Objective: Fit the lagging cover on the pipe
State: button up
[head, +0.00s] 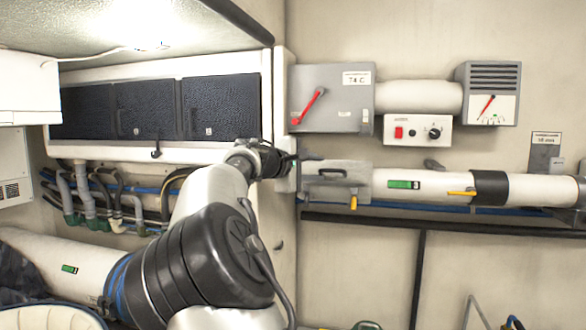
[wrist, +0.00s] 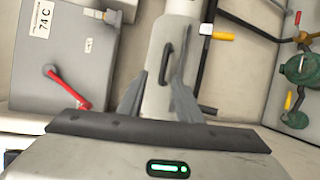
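A grey cover (head: 360,179) with a black handle (head: 331,172) sits at the left end of the white horizontal pipe (head: 440,187); I take it for the lagging cover. In the wrist view the cover (wrist: 158,96) and its handle (wrist: 166,63) lie ahead of my gripper (wrist: 160,78). My gripper's fingers are apart, one on each side of the handle's line, and nothing shows between them in their grip. In the head view my gripper (head: 308,157) is at the cover's upper left. Whether a finger touches the cover, I cannot tell. The cover's back is hidden.
A grey box with a red lever (head: 332,98) is above the cover. A control box (head: 417,132) and a vented unit (head: 488,92) are to its right. A dark rail (head: 450,226) runs below. Hoses hang at left.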

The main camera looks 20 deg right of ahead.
jog(key=b+v, duration=0.2)
jog(key=v, duration=1.3)
jog(key=shift+s+d, duration=0.1)
jog(key=s+d+f+m+g+y+p, duration=0.1)
jog(key=s+d+f+m+g+y, duration=0.1)
jog(key=s+d+f+y, duration=0.45)
jog(key=s+d+f+m+g+y+p, duration=0.1)
jog(key=s+d+f+m+p, duration=0.15)
jog(key=f, duration=0.65)
jog(key=s+a+f+m+y+p, duration=0.1)
jog(key=s+a+f+y, duration=0.1)
jog(key=s+a, duration=0.3)
jog(key=s+a+f+m+y+p, duration=0.1)
jog(key=s+a, duration=0.4)
jog(key=s, duration=0.7)
jog(key=s+a+f+m+y+p, duration=0.1)
jog(key=s+a+f+m+y, duration=0.1)
jog(key=s+a, duration=0.4)
jog(key=s+f, duration=0.1)
jog(key=s, duration=0.2)
jog(key=shift+f+y, duration=0.15)
jog(key=shift+y, duration=0.2)
